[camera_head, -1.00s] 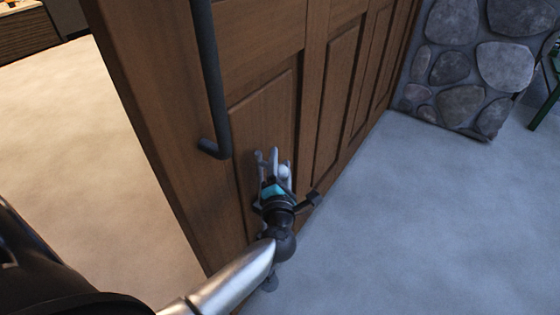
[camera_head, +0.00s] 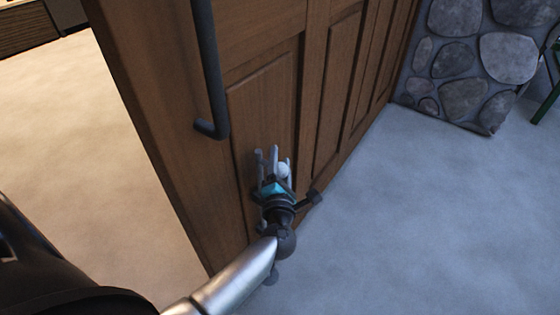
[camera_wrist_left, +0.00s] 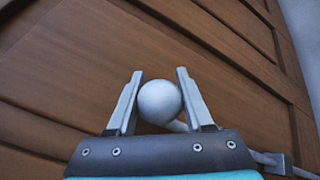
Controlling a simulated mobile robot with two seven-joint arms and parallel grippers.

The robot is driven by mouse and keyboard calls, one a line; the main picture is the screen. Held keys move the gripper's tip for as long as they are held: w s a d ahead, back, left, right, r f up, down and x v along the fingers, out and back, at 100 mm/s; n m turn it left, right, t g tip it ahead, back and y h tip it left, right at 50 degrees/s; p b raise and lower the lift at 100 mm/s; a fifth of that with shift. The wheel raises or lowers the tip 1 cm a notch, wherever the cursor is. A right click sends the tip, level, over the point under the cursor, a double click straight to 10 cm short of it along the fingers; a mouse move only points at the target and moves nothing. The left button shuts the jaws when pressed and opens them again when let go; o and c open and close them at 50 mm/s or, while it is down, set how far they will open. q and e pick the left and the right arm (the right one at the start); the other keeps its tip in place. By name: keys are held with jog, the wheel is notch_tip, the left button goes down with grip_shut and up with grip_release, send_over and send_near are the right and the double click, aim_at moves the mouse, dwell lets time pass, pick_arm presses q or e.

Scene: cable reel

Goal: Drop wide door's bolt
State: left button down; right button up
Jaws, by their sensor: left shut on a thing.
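The wide brown wooden door (camera_head: 262,115) stands ajar and fills the middle of the head view. The bolt's pale round knob (camera_head: 283,169) is low on the door face, and it shows large in the left wrist view (camera_wrist_left: 159,101). My left gripper (camera_head: 272,163) is at the knob, with one finger on each side of it, shut on it. In the wrist view the gripper (camera_wrist_left: 159,90) has the knob between its fingers. The bolt's rod and lower end are mostly hidden behind my gripper and wrist. My right gripper is out of view.
A long dark door handle (camera_head: 209,75) hangs on the door above my left gripper. A stone wall (camera_head: 470,60) stands at the back right, with a green-legged piece of furniture at the right edge. The pale floor (camera_head: 400,230) right of the door is clear.

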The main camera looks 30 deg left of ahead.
pick_arm(q)
jog(key=shift+d+f, duration=0.1)
jog(key=shift+f, duration=0.15)
jog(key=c, duration=0.5)
grip_release()
jog(key=shift+f, duration=0.1)
jog(key=shift+c, duration=0.2)
jog(key=shift+o, duration=1.2)
jog(key=shift+s+d, duration=0.1)
jog(key=shift+s, duration=0.15)
jog(key=p+v, duration=0.2)
jog(key=v, duration=1.2)
jog(key=shift+s+d, duration=0.2)
jog(key=shift+s, duration=0.1)
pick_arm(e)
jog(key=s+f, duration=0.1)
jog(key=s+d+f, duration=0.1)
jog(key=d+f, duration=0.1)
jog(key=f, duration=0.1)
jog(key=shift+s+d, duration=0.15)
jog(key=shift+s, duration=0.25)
